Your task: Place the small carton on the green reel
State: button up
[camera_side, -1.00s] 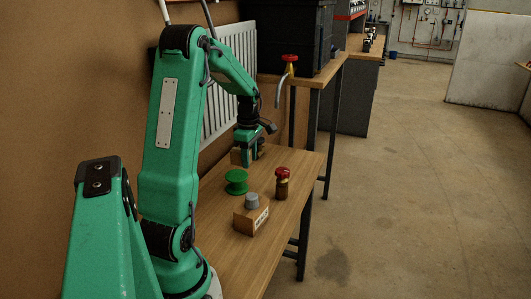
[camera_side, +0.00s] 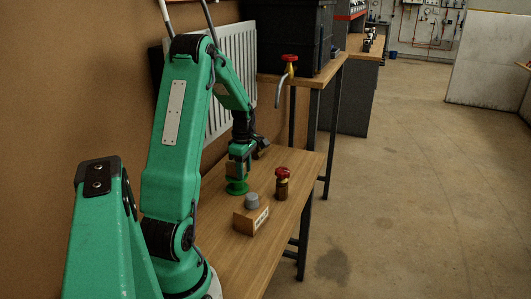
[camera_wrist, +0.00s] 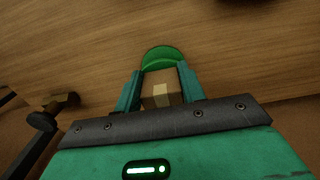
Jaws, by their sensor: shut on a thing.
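The green reel (camera_side: 237,188) stands on the wooden bench in the side view. My gripper (camera_side: 240,162) is right above it, shut on the small carton (camera_side: 233,168), a brown box. In the wrist view the small carton (camera_wrist: 162,94) sits between the two fingers of my gripper (camera_wrist: 160,88), with a pale strip of tape on it. The rim of the green reel (camera_wrist: 160,55) shows beyond and below the carton. The carton looks to be at or just over the reel's top; I cannot tell whether they touch.
A white radiator (camera_side: 232,75) is behind. The near part of the bench (camera_side: 235,262) is clear.

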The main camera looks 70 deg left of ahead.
jog(key=shift+f, duration=0.1)
jog(key=o, duration=1)
notch_tip(320, 180, up, 12)
jog(key=shift+r, duration=0.15)
dwell(0.3)
dwell(0.5)
